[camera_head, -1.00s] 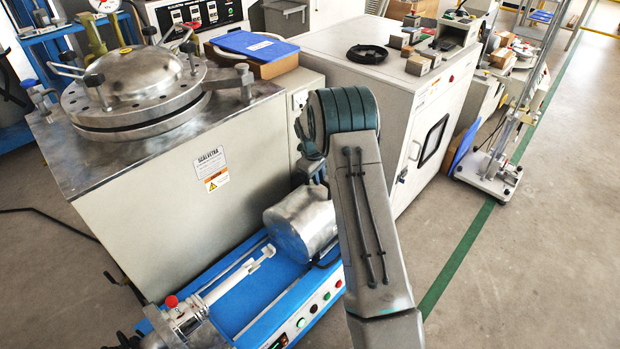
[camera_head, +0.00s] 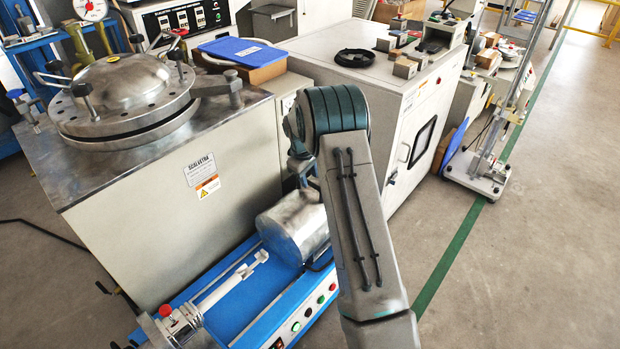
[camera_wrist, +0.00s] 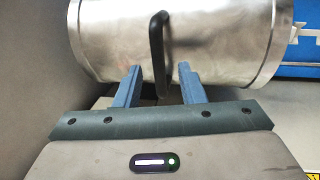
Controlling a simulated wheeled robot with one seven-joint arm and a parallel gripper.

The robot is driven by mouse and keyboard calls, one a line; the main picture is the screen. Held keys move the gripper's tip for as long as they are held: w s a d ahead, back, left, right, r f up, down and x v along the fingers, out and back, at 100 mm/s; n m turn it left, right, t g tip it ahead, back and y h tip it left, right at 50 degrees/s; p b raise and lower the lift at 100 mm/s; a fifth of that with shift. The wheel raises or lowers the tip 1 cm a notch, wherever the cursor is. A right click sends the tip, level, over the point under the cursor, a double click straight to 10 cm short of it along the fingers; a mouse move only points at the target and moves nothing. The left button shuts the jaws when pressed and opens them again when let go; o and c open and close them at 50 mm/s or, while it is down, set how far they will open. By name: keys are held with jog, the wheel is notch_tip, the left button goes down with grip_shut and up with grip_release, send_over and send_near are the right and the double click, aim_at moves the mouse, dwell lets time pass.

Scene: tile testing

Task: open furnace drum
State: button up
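The furnace drum (camera_head: 294,226) is a shiny metal cylinder on the blue machine base, partly behind my arm in the head view. In the wrist view the drum (camera_wrist: 215,40) fills the upper part, with a dark bar handle (camera_wrist: 158,50) standing across its middle. My gripper (camera_wrist: 157,72) is open, its two blue-grey fingers apart and pointing at the drum. The handle's lower end lies between the fingertips, and I see no finger closed on it. Whether the fingertips touch the drum is unclear. My arm hides the gripper in the head view.
The blue base (camera_head: 245,290) carries a rail and front buttons. A large grey cabinet with a round metal lid (camera_head: 125,85) stands to the left. A white cabinet (camera_head: 385,100) with a dark window stands behind on the right. Open floor (camera_head: 520,260) lies to the right.

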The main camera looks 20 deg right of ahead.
notch_tip(320, 180, up, 11)
jog(key=s+a+p, duration=0.1)
jog(key=a+p, duration=0.1)
jog(key=shift+r+p, duration=0.2)
jog(key=shift+p, duration=0.1)
jog(key=s+a+r+m+t+p, duration=0.1)
jog(key=s+a+r+m+p, duration=0.1)
jog(key=s+r+p, duration=0.85)
jog(key=s+a+r+m+p, duration=0.1)
jog(key=s+a+r+p, duration=0.15)
jog(key=s+r, duration=0.9)
jog(key=s+a+r+m+y+p, duration=0.1)
jog(key=s+a+r+m+p, duration=0.1)
jog(key=s+r+p, duration=0.9)
jog(key=s+r+m, duration=0.1)
jog(key=s+r, duration=0.2)
jog(key=s, duration=0.1)
jog(key=shift+s+r+m+t+y, duration=0.3)
jog(key=shift+y, duration=0.1)
